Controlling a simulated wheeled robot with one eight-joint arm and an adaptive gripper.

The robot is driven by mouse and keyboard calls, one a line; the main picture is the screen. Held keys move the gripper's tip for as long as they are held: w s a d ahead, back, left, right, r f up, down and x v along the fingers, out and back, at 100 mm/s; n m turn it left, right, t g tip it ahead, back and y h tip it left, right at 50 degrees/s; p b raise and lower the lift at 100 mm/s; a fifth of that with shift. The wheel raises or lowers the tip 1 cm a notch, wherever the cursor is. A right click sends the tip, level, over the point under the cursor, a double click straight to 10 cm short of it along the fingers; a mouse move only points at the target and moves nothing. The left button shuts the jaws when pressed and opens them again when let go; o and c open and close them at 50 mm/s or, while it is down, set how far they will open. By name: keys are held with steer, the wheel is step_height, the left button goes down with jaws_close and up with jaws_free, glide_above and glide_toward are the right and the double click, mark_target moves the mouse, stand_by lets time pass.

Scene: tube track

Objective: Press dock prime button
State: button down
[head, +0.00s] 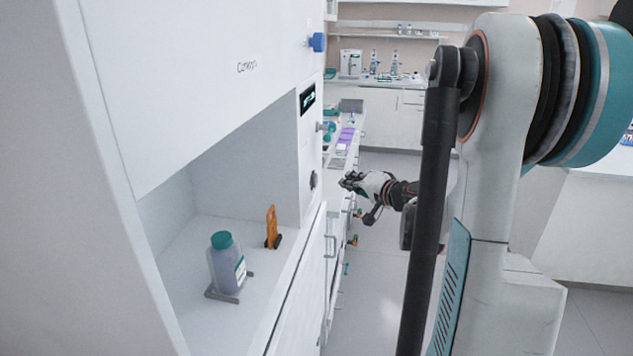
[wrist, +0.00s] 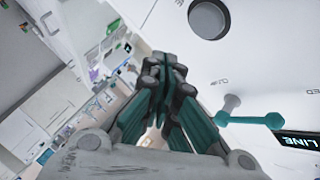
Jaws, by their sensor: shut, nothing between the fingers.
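A dark round button (head: 313,180) sits low on the white front panel of the cabinet in the head view. In the wrist view it is a large grey round button (wrist: 208,18) with a dark rim, near the top edge. I cannot read a label that names it as the dock prime button. My gripper (head: 350,182) is just right of the button and apart from it in the head view. In the wrist view my gripper (wrist: 163,68) has its fingers together, empty, with the button above and right of the tips.
A teal-ended handle (wrist: 250,119) sticks out of the panel beside a lit display (wrist: 300,141). A blue knob (head: 317,42) is higher on the cabinet. A bottle with a green cap (head: 226,265) and an orange item (head: 272,226) stand in the open bay. Floor is clear right of the cabinet.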

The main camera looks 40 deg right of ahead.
mark_target(315, 180)
stand_by(0.3)
steer(key=s+d+b, duration=0.2)
steer(key=shift+s+d, duration=0.2)
steer(key=shift+s, duration=0.2)
steer(key=w+a, duration=0.5)
steer(key=w, duration=0.1)
steer(key=shift+w+a, duration=0.3)
steer(key=shift+a, duration=0.1)
stand_by(1.5)
steer(key=shift+w+a, duration=0.2)
steer(key=shift+w, duration=0.15)
